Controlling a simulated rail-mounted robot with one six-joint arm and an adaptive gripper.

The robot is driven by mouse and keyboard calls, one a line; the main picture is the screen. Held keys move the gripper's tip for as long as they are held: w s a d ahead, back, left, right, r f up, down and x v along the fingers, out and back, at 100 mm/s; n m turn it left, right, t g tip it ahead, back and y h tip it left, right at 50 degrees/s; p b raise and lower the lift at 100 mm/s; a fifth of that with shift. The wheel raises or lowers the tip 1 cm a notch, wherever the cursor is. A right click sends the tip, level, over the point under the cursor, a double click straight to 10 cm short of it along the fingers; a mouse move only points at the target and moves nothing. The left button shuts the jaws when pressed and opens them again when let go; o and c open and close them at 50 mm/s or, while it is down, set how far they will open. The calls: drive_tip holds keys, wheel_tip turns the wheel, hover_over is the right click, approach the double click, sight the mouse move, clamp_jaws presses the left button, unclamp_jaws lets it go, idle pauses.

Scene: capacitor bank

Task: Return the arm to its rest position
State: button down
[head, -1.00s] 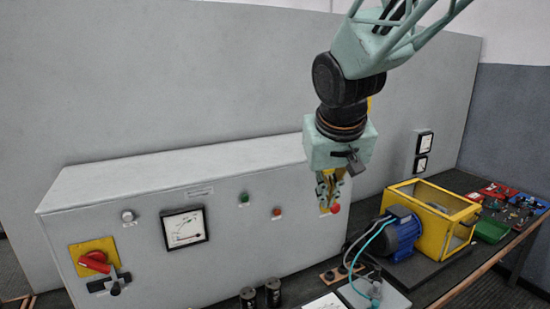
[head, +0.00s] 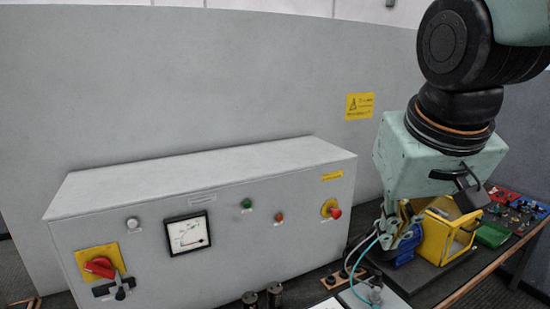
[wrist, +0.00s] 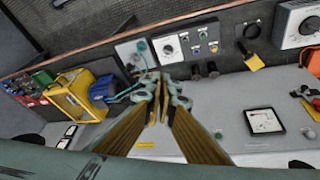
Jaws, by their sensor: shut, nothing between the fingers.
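My gripper (head: 392,228) is in the right half of the head view, hanging from my arm and pointing down. It is in front of the blue motor and the yellow frame and partly hides them. In the wrist view my gripper (wrist: 158,84) has its fingertips together with nothing between them. It is apart from the grey cabinet (head: 210,165), which stands to its left in the head view.
The cabinet front carries a red rotary switch (head: 100,267), a meter (head: 187,232) and a red stop button (head: 334,212). The yellow frame (head: 436,240), a green tray (head: 492,234) and black cylinders (head: 275,295) stand on the bench. Space above the cabinet is clear.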

drive_tip(key=s+p, duration=0.2)
drive_tip(key=s, duration=1.4)
drive_tip(key=shift+s+d+g+y, duration=0.3)
drive_tip(key=shift+s+d+g, duration=0.05)
drive_tip(key=shift+s+g, duration=0.05)
drive_tip(key=shift+w, duration=0.2)
idle(0.5)
